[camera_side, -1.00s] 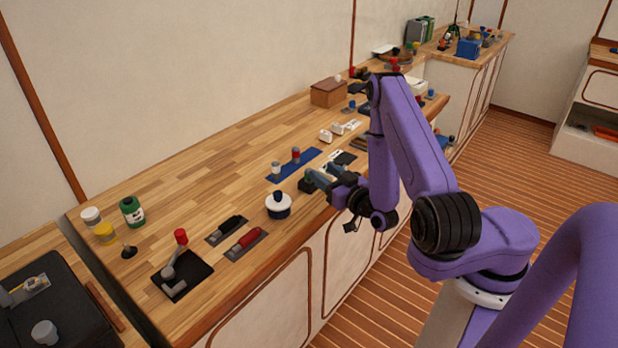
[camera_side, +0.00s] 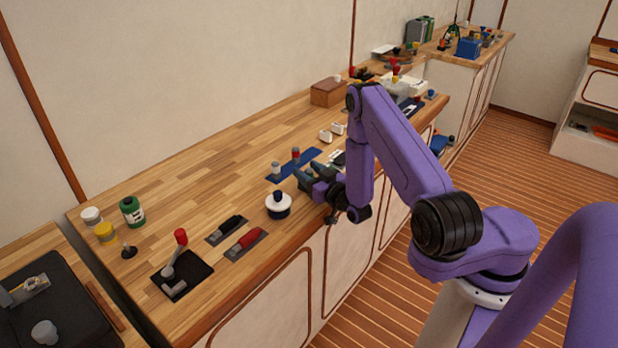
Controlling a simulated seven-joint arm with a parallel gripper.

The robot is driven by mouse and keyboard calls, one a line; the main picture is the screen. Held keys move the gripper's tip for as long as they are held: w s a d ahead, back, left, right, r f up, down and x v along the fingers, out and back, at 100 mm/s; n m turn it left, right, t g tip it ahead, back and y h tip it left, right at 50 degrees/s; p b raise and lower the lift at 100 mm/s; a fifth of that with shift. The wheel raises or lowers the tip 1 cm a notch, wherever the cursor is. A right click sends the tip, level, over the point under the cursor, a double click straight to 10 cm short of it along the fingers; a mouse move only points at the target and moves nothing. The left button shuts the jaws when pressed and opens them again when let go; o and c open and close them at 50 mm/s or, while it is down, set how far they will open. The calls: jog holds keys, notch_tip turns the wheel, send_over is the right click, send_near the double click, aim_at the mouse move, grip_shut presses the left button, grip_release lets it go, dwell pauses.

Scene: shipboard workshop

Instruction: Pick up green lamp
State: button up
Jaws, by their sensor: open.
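My gripper (camera_side: 304,174) is open, with its fingers pointing left over the front part of the wooden bench. It is just right of and above the white round pot with a dark lid (camera_side: 278,206), near the blue mat (camera_side: 292,166). I see nothing between the fingers, though they are small here. No green lamp is clearly recognisable. A green container with a pale label (camera_side: 132,212) stands upright at the left end of the bench, well apart from my gripper. A small green object (camera_side: 452,36) stands on the far bench, too small to make out.
A red-topped lever (camera_side: 178,262) stands on a black plate. White and yellow jars (camera_side: 105,233) are beside the green container. A wooden box (camera_side: 328,93) is at the back. The middle-left bench is clear.

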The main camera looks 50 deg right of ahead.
grip_shut()
jog(key=shift+r, duration=0.1)
